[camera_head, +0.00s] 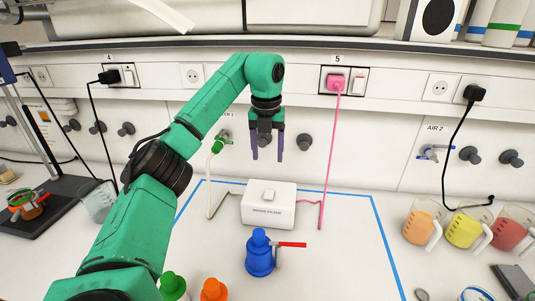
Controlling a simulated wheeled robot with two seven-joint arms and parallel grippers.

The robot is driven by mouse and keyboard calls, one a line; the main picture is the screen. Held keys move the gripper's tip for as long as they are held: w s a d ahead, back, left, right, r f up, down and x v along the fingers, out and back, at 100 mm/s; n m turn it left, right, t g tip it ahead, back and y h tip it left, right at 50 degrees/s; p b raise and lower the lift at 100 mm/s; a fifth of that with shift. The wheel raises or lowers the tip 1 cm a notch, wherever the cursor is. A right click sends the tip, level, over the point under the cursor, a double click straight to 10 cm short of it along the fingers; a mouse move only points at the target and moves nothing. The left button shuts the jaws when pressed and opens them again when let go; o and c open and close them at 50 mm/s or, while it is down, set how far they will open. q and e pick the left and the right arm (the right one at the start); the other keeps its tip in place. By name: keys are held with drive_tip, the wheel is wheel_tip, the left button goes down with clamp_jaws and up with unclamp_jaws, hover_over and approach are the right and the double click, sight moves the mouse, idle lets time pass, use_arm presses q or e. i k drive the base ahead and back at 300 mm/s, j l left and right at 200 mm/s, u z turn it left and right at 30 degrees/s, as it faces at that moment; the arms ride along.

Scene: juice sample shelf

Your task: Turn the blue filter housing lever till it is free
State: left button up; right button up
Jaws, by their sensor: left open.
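The blue filter housing (259,260) stands upright on the white bench, inside the area marked by blue tape. Its red lever (293,244) sticks out to the right, roughly level. My left gripper (267,155) is open and empty, its two dark fingers pointing down. In the picture it is above and behind the housing, in front of the wall panel, and apart from the lever. My right gripper is out of view.
A white box (269,214) stands just behind the housing, with a pink cable and a pale hose running to it. Green (172,284) and orange (214,289) housings stand at front left. Juice jugs (465,230) stand at right. The bench right of the lever is clear.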

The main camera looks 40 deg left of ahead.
sight(273, 243)
drive_tip(key=k+l, duration=1.25)
